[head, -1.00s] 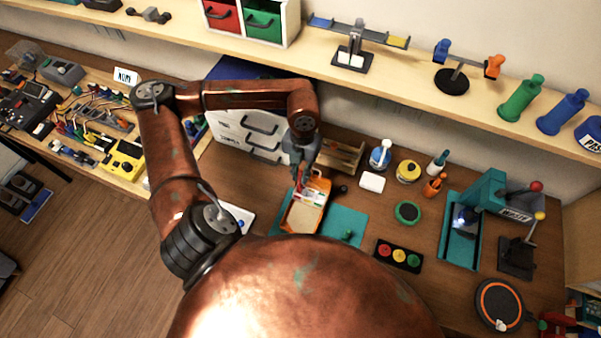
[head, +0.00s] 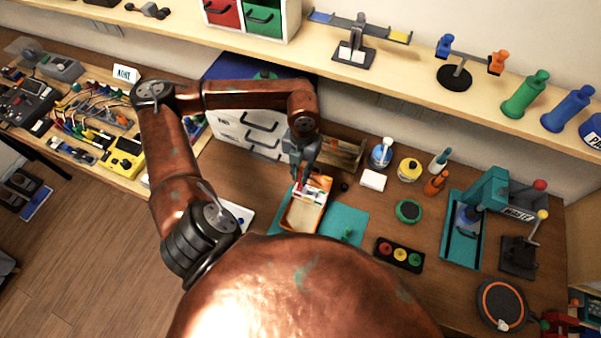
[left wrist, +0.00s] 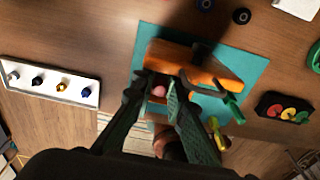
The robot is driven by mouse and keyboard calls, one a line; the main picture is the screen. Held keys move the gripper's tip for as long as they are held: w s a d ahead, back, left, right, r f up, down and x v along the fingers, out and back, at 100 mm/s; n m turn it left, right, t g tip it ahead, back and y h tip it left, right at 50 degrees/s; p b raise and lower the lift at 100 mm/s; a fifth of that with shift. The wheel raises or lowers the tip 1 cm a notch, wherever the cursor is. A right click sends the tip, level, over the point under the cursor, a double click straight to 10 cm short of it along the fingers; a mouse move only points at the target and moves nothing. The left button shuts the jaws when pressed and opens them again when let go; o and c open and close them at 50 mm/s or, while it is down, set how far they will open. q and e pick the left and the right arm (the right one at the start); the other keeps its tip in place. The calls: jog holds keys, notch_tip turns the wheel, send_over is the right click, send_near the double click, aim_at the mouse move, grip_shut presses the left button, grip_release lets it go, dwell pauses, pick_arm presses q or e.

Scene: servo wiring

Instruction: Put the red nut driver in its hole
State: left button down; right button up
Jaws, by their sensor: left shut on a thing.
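My left gripper (head: 299,178) is shut on the red nut driver (head: 298,184), over the back-left part of an orange-edged holder (head: 290,229). Only a small red part of the driver shows in the head view. In the left wrist view its rounded pinkish end (left wrist: 158,90) shows between the fingers (left wrist: 160,88), in front of the orange holder (left wrist: 215,72). The hole itself is hidden by the gripper, and I cannot tell whether the driver's tip is in it. My right gripper is not in view.
The holder lies on a teal mat (head: 350,222). A green-handled tool (head: 347,234) lies on the mat's right part. A white tray (left wrist: 50,82) with several small knobs is at the left. A black box with three coloured buttons (head: 398,254) stands to the right. A wooden rack (head: 342,154) stands behind.

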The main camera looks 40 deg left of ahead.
pick_arm(q)
jog(key=shift+f, duration=0.15)
jog(key=c, duration=1.8)
grip_release()
jog(key=o, duration=0.4)
jog(key=shift+o, duration=0.2)
jog(key=shift+w+a+r+p, duration=0.15)
jog(key=shift+r+p, duration=0.7)
jog(key=shift+r, duration=0.95)
jog(key=shift+w+d+r+p, duration=0.15)
jog(key=shift+r+p, duration=0.7)
jog(key=shift+r, duration=0.9)
jog(key=shift+a, duration=0.1)
jog(key=shift+s+f, duration=0.1)
